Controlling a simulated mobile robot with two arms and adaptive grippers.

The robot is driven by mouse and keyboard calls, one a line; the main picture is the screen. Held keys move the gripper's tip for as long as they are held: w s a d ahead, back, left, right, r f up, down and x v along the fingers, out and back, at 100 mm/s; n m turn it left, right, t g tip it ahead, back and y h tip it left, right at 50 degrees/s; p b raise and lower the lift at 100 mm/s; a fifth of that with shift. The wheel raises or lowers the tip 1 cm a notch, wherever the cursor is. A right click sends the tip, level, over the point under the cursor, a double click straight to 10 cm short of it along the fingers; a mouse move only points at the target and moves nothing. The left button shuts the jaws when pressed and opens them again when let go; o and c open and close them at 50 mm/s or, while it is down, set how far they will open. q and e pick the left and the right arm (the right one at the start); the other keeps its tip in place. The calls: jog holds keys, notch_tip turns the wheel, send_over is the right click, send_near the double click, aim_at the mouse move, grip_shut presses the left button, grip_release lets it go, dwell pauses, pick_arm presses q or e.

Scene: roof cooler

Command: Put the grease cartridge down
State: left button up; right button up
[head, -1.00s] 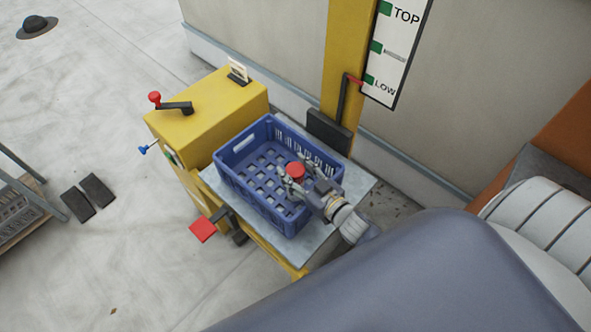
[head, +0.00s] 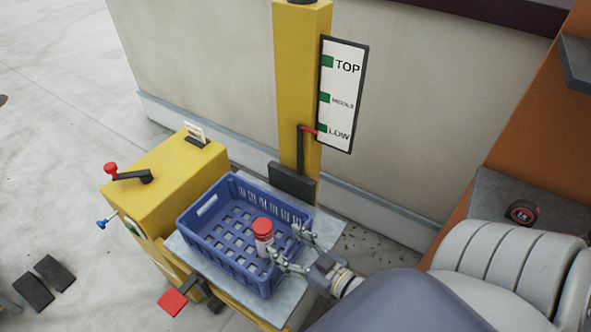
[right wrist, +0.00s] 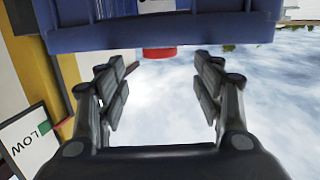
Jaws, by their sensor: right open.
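The grease cartridge (head: 263,238) is a cylinder with a red cap and a pale body with a red band. It stands upright inside the blue crate (head: 207,233), near the crate's right side. Its lower end is partly hidden. In the right wrist view its red cap (right wrist: 159,53) shows past the crate's edge, ahead of the fingers. My right gripper (head: 291,252) is open and empty, at the right of the cartridge by the crate's rim. Its spread fingers also show in the right wrist view (right wrist: 160,82), with only sky between them. My left gripper is out of view.
The crate sits on a grey platform (head: 292,300) beside a yellow cabinet (head: 160,185) with a red-knobbed crank (head: 130,175). A yellow mast (head: 300,80) and a level sign (head: 341,95) stand behind. The rest of the crate is empty.

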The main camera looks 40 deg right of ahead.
jog(key=shift+v, duration=1.15)
jog(key=shift+f, duration=0.1)
